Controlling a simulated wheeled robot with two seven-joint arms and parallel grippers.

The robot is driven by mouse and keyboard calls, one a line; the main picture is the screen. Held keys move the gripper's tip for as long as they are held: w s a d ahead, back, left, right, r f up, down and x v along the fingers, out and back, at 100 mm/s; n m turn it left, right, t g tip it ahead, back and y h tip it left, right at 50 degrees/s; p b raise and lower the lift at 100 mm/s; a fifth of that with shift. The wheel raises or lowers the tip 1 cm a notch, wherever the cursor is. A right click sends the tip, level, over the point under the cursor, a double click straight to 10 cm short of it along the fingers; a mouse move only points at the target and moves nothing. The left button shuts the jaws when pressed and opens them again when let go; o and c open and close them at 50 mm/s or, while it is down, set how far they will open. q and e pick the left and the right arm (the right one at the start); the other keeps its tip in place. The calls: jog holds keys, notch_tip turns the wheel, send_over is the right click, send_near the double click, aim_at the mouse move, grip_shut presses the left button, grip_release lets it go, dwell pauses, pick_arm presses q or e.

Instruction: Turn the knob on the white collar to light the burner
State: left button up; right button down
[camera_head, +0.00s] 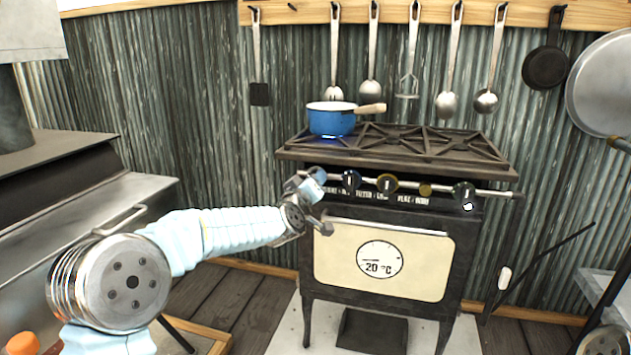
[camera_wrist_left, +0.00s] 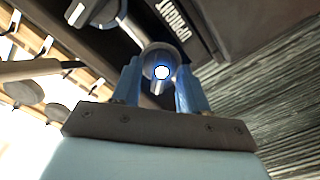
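The dark stove (camera_head: 300,152) has a row of knobs along its front panel. My left gripper (camera_head: 318,183) is at the left end of this row, beside a black knob (camera_head: 350,180). In the left wrist view, the blue fingers of my left gripper (camera_wrist_left: 159,88) flank a round knob (camera_wrist_left: 160,55) with a bright white spot ringed in blue. I cannot tell whether they touch it or grip it. The knob's collar is mostly hidden in the head view.
A rail (camera_head: 500,192) runs in front of the knobs. The oven door (camera_head: 385,262) below is cream with a dial. Utensils hang from a wooden board (camera_head: 295,14) behind the stove. A metal counter (camera_head: 90,200) stands at the left.

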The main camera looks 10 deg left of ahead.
dwell(0.3)
pick_arm(q)
jog(key=s+b, duration=0.3)
jog(key=s, duration=0.4)
jog(key=shift+a, duration=0.15)
